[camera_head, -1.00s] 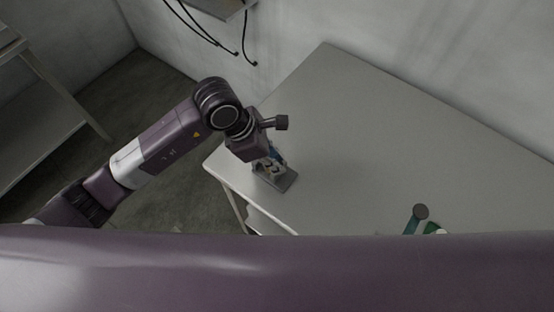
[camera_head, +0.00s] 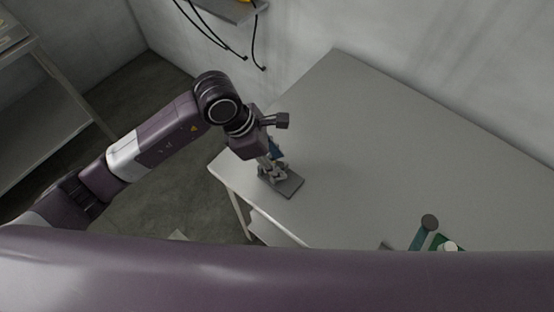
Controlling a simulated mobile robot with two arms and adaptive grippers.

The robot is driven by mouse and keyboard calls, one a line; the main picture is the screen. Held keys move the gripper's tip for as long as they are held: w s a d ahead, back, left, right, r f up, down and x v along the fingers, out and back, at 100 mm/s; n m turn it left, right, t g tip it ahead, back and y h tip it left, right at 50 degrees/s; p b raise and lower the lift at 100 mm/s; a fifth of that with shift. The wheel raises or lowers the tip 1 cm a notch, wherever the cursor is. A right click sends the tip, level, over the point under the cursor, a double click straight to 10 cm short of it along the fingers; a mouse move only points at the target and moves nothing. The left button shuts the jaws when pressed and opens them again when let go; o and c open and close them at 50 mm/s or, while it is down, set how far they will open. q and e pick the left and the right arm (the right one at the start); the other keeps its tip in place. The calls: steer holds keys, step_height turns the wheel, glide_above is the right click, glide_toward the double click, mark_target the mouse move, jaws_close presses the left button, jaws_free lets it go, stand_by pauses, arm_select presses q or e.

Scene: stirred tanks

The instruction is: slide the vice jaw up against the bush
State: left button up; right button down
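The vice (camera_head: 289,187) is a small grey base plate near the left corner of the table, with a blue part (camera_head: 275,149) above it, partly covered by my arm. My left gripper (camera_head: 273,176) points down over the vice, with its fingers at or just above the plate. The fingers are small and dark here, and I cannot tell whether they are open or shut or touch the jaw. I cannot make out the bush or the jaw separately. My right gripper is not in view.
The grey table (camera_head: 400,150) is mostly clear. A shelf (camera_head: 40,120) stands at the left. Cables (camera_head: 220,40) hang on the wall.

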arm_select(q)
steer(key=v, duration=1.1)
steer(key=shift+r, duration=0.25)
steer(key=shift+a, duration=0.15)
